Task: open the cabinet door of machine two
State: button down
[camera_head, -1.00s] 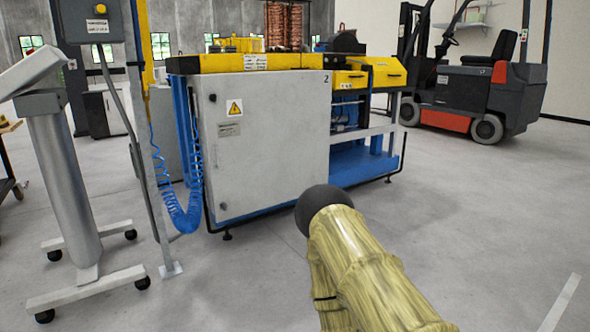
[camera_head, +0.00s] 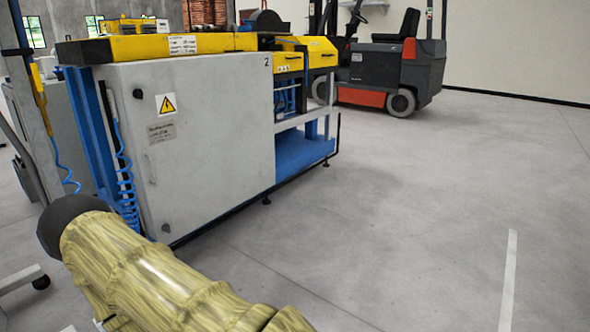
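Machine two is the blue and yellow machine with a light grey cabinet door (camera_head: 210,140) marked "2" at its upper right corner. The door looks shut. It bears a yellow warning triangle (camera_head: 166,105) and a small plate (camera_head: 162,132). A dark latch (camera_head: 138,94) sits near its upper left edge, and a similar lower latch (camera_head: 166,228) sits near the bottom left. A part of my arm in a yellowish patterned cover with a dark rounded end crosses the lower left, in front of the machine's lower left side. My gripper is not in view.
Blue coiled hoses (camera_head: 126,185) hang left of the door. A wheeled stand's foot (camera_head: 20,280) shows at the lower left. A forklift (camera_head: 385,65) is parked at the back right. The grey floor (camera_head: 400,200) in front and to the right is clear.

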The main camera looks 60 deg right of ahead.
aim_at(202, 129)
jog(key=z, duration=0.7)
jog(key=i, duration=1.1)
jog(key=z, duration=0.95)
